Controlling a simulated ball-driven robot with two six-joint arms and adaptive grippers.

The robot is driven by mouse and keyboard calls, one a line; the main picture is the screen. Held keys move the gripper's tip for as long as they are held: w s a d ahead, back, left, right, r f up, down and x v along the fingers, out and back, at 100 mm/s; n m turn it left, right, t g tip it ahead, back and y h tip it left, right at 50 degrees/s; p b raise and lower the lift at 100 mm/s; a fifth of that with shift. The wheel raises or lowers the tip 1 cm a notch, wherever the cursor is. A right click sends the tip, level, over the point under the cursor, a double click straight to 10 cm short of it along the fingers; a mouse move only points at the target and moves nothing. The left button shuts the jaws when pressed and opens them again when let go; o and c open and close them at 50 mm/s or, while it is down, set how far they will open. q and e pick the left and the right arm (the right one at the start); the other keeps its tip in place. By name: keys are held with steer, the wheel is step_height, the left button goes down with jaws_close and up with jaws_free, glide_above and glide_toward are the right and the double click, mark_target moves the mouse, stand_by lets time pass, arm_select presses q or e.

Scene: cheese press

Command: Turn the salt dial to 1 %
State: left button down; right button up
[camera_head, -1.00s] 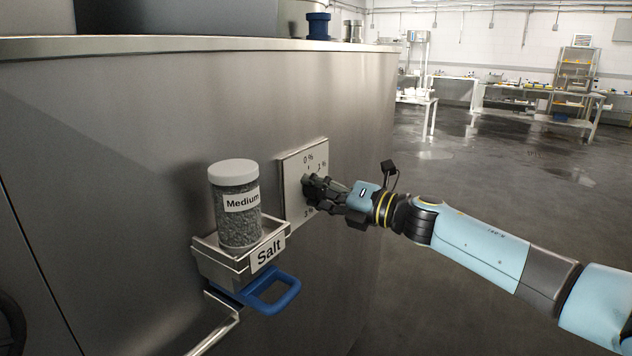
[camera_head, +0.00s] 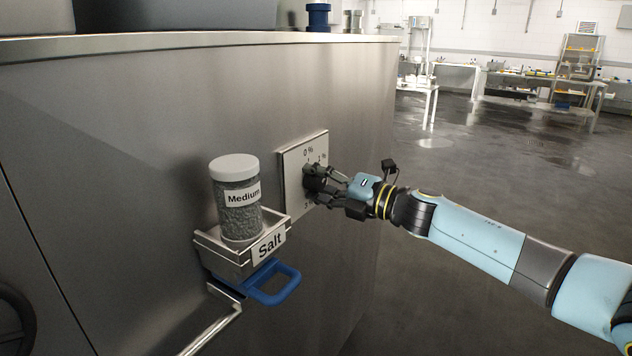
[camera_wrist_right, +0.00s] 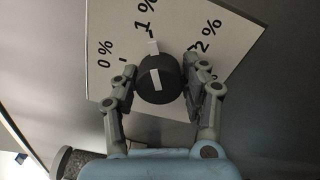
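The salt dial is a black round knob (camera_wrist_right: 160,88) with a white pointer mark, on a pale square plate (camera_head: 291,190) marked in percent. In the right wrist view, the 0 %, 1 % and 2 % labels are readable and the pointer leans up, roughly toward the 1 % mark. My right gripper (camera_head: 315,186) is at the plate. In the wrist view, its fingers (camera_wrist_right: 159,82) lie on both sides of the knob and appear to touch it. In the head view, the fingers hide most of the knob. My left gripper is not in view.
A jar labelled Medium (camera_head: 238,205) stands in a metal holder labelled Salt (camera_head: 225,258), left of the plate. A blue handle (camera_head: 277,288) sits below it. The steel machine wall (camera_head: 130,130) fills the left. Open floor (camera_head: 500,190) lies to the right.

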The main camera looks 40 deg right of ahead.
steer(key=o, duration=0.3)
steer(key=shift+d, duration=0.1)
steer(key=shift+s, duration=0.1)
steer(key=v, duration=1.1)
steer(key=shift+s+d, duration=0.15)
steer(key=shift+s, duration=0.25)
